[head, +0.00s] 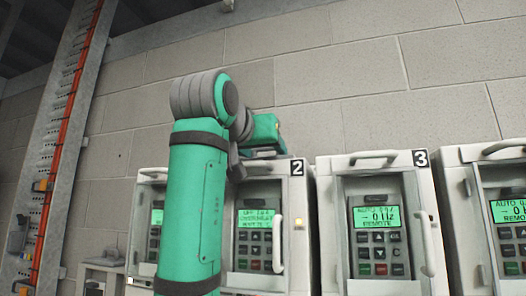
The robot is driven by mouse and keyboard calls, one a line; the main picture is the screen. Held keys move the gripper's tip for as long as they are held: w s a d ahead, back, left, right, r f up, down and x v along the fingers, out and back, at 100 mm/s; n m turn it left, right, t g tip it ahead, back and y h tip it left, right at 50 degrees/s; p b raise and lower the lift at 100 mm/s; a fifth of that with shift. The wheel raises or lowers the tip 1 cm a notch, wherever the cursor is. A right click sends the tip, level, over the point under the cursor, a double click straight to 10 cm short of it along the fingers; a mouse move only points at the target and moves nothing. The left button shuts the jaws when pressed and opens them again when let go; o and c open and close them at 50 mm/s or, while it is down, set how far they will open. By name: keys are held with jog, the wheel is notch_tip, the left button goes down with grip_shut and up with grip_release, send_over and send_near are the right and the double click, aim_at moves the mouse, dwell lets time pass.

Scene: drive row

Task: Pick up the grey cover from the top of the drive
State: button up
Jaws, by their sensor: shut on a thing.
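The drive marked 2 (298,240) stands left of centre in the head view, with a lit green screen and a keypad. My gripper (262,147) is at the top of this drive, behind my raised green arm. It is shut on the grey cover (266,154), of which only a thin dark grey strip shows under my green hand. The fingertips are too small and too covered to make out. I cannot tell whether the cover touches the drive's top or is just above it.
The drive marked 3 (332,225) stands to the right, with another drive (455,220) at the right edge. A further drive (145,195) is partly hidden behind my arm. Handles stick out from the drives' tops and fronts. A block wall (330,80) is behind them.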

jog(key=shift+r, duration=0.2)
jog(key=shift+r, duration=1.05)
jog(key=shift+v, duration=8.05)
jog(key=shift+w, duration=0.1)
